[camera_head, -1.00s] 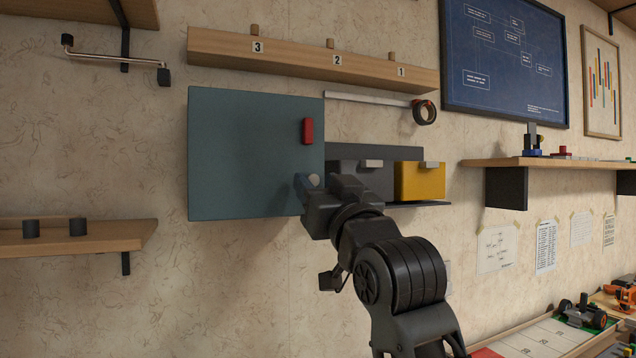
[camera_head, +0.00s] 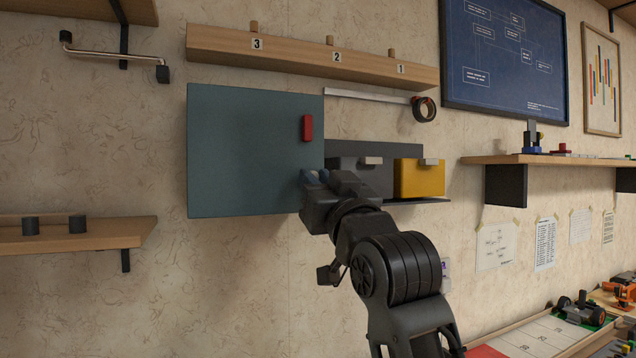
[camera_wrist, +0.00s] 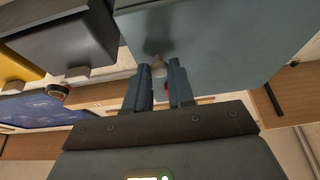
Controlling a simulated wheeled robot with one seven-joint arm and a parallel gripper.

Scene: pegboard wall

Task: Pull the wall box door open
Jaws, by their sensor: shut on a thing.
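The wall box is a teal box with a flat front door (camera_head: 250,150), left of centre in the head view; it fills the top right of the wrist view (camera_wrist: 225,50). The door looks closed. A red latch piece (camera_head: 307,129) stands upright near its right edge. My gripper (camera_head: 314,178) is at the door's lower right. In the head view the fingers hide the knob.
Right of the box, a grey bin (camera_head: 365,182) and a yellow bin (camera_head: 420,180) sit close to my wrist. The wall left of the box is clear down to a shelf (camera_head: 85,237).

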